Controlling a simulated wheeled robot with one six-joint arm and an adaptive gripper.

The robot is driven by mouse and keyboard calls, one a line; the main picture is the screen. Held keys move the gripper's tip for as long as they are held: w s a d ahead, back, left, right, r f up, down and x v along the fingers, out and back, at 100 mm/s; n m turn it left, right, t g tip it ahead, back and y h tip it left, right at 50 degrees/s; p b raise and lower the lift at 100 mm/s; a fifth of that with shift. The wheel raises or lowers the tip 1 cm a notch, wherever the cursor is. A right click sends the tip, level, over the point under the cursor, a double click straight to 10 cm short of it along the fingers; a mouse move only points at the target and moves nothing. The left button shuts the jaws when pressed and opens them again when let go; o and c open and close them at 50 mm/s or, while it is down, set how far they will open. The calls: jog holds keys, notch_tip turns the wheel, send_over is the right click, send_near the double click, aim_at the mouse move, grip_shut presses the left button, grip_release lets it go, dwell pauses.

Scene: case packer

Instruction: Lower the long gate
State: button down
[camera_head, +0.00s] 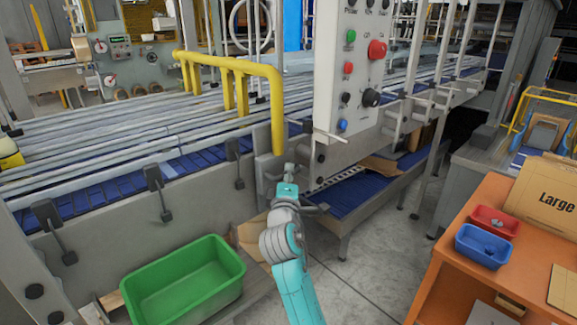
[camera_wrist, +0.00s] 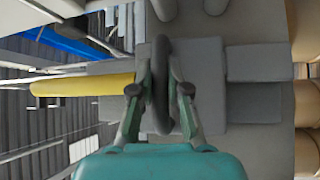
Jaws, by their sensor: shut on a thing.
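A yellow tubular rail (camera_head: 235,70), which looks like the long gate, stands over the conveyor, with its near leg running down to a grey block just beyond my gripper (camera_head: 289,172). In the wrist view the yellow tube (camera_wrist: 85,85) comes in from the left and ends at the grey block. My gripper's fingers (camera_wrist: 160,90) are closed on either side of a dark grey rounded handle (camera_wrist: 162,60). The handle lies between the fingertips, in front of the grey block. In the head view the handle is too small to make out clearly.
A control panel (camera_head: 352,70) with coloured buttons hangs just right of my gripper. A green bin (camera_head: 183,283) stands low at the left. An orange table (camera_head: 465,235) with a red tray (camera_head: 494,222) and blue tray (camera_head: 484,247) is at the right. Floor between is clear.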

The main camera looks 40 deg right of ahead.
jog(key=shift+f, duration=0.4)
jog(key=c, duration=1.1)
grip_release()
jog(key=shift+c, duration=0.2)
jog(key=shift+a+r, duration=0.1)
jog(key=v, duration=1.2)
